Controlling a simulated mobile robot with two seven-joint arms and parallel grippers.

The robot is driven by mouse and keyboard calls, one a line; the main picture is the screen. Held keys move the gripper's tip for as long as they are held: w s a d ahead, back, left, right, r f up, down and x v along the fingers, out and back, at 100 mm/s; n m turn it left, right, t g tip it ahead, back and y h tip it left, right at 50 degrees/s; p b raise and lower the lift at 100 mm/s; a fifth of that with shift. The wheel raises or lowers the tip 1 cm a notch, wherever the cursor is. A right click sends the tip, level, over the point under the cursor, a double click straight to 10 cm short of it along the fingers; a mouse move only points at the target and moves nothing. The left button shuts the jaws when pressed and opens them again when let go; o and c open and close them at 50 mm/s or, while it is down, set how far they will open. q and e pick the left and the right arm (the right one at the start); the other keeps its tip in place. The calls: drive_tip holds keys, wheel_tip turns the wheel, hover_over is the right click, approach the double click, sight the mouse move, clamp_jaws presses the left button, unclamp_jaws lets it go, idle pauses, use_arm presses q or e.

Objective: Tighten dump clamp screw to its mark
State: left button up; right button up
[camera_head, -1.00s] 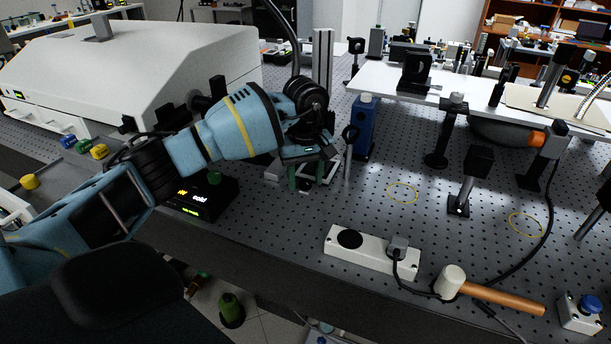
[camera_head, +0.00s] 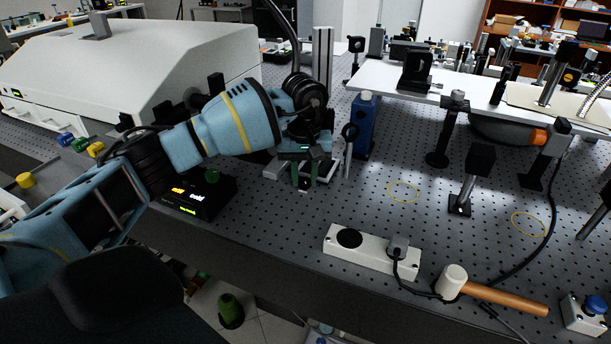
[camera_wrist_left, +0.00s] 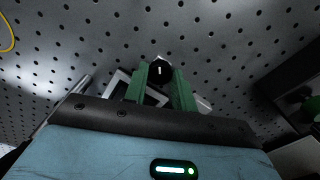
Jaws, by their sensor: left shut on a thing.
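My left gripper (camera_head: 304,180) points down over the breadboard with its green fingers beside a small post assembly. In the left wrist view, the green fingers (camera_wrist_left: 160,82) are shut on a round black knob (camera_wrist_left: 160,68), which appears to be the clamp screw. The knob shows a short white line, seen nearly upright in that view. Part of the knob is hidden between the fingers. A pale metal frame, likely the clamp or its base (camera_wrist_left: 119,84), lies behind and beside the fingers. My right gripper is not in view.
A blue block (camera_head: 363,125) and a thin post with a ring (camera_head: 348,150) stand close right of the gripper. A black box with a lit display (camera_head: 197,195) sits to its left. A white power strip (camera_head: 372,249) and a mallet (camera_head: 490,291) lie in front right.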

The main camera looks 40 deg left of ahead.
sight(305, 180)
use_arm(q)
drive_tip(key=m+b, duration=0.1)
drive_tip(key=m, duration=0.3)
drive_tip(key=shift+f, duration=0.1)
drive_tip(key=shift+m, duration=1.7)
drive_tip(key=o, duration=1)
drive_tip(key=shift+r+b, duration=0.3)
drive_tip(key=shift+r, duration=3.7)
